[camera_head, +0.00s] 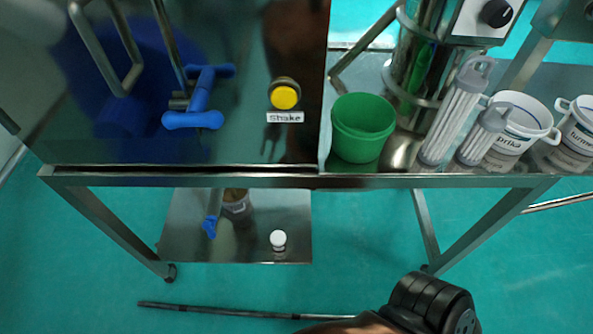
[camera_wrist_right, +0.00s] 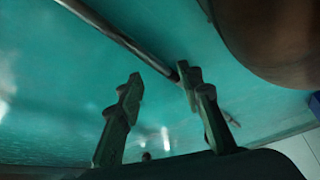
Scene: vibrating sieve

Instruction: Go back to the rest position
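My right gripper shows in the right wrist view (camera_wrist_right: 158,85) with its two fingers spread apart and nothing between them. Behind the fingers are the teal floor and a dark bar. A black rounded part of my own arm shows at the bottom right of the head view, below the table's front edge. My left gripper is not in either view.
A lower shelf (camera_head: 262,235) holds a small white-capped bottle (camera_head: 278,239).

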